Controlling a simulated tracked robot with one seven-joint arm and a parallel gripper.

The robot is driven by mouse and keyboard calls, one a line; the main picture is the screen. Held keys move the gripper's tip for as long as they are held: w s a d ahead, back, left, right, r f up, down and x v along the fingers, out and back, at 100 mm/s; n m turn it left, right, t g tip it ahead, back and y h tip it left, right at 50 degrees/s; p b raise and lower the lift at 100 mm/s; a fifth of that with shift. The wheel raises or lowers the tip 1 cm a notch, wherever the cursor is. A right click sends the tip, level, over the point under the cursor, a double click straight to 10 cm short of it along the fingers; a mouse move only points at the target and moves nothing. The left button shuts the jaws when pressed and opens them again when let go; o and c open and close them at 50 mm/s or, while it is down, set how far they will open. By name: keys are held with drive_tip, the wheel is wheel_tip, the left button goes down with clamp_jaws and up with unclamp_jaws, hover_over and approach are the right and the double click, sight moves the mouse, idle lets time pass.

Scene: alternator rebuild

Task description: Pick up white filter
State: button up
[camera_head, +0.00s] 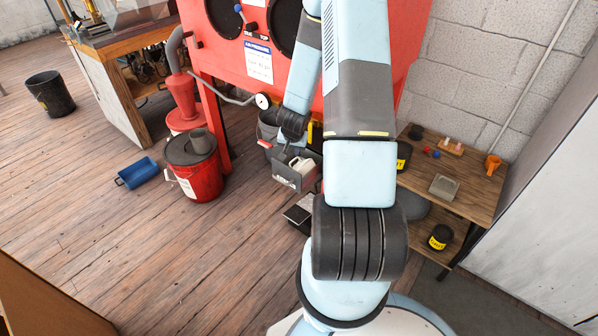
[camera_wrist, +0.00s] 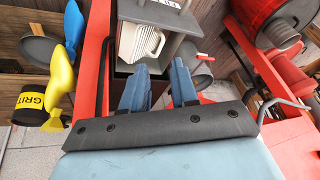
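The white filter (camera_wrist: 140,42) is a pale ribbed piece. In the wrist view it sits in an open grey box (camera_wrist: 178,18), just beyond my fingertips. It also shows as a small white shape in the head view (camera_head: 302,165), inside the grey box (camera_head: 294,178) below the red cabinet. My gripper (camera_wrist: 160,68) is open with its two blue fingers apart and nothing between them. The filter lies ahead of the fingers, more toward the left one. The filter's lower part is hidden by the box. I cannot make out the fingers in the head view.
The red cabinet (camera_head: 223,60) stands close beside my arm. A red bucket (camera_head: 196,180) and blue bin (camera_head: 137,173) are on the floor at left. A wooden table (camera_head: 470,185) with small items stands at right. Yellow and blue objects (camera_wrist: 62,82) flank the wrist view's left side.

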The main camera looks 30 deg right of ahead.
approach(297, 166)
drive_tip(key=a, duration=0.3)
drive_tip(key=shift+w+x, duration=0.15)
drive_tip(key=shift+x, duration=1)
drive_tip(key=shift+w+x, duration=0.15)
drive_tip(key=shift+x, duration=1)
drive_tip(key=shift+d+r, duration=0.15)
drive_tip(key=shift+c, duration=0.3)
clamp_jaws()
